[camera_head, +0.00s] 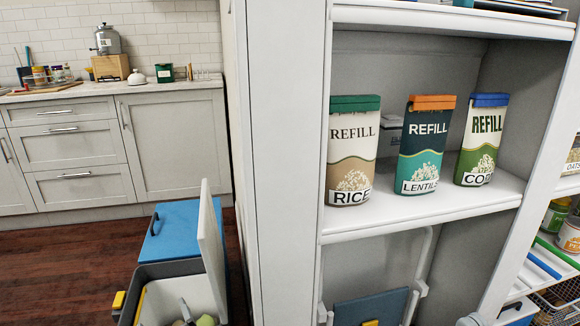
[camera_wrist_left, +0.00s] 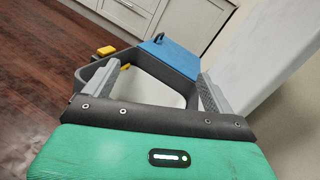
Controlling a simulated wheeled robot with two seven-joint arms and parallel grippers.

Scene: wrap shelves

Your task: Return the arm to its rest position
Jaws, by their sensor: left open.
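My left gripper (camera_wrist_left: 156,78) shows in the left wrist view with its two grey fingers spread wide apart. Nothing is held between them. Beyond the fingers is a dark grey open bin (camera_wrist_left: 175,62) with a yellow tab on its left side. I cannot tell how far the fingers are from the bin's rim. In the head view neither gripper can be made out clearly. The open bin (camera_head: 168,270) shows there at the bottom left with its pale lid (camera_head: 212,245) standing up and some objects partly visible inside.
A white shelf (camera_head: 440,213) holds a rice box (camera_head: 352,150), a lentils box (camera_head: 425,145) and a third refill box (camera_head: 482,140). Its side panel (camera_head: 280,150) stands right of the bin. A blue-topped box (camera_head: 180,230) is behind the bin. Wood floor is clear at left.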

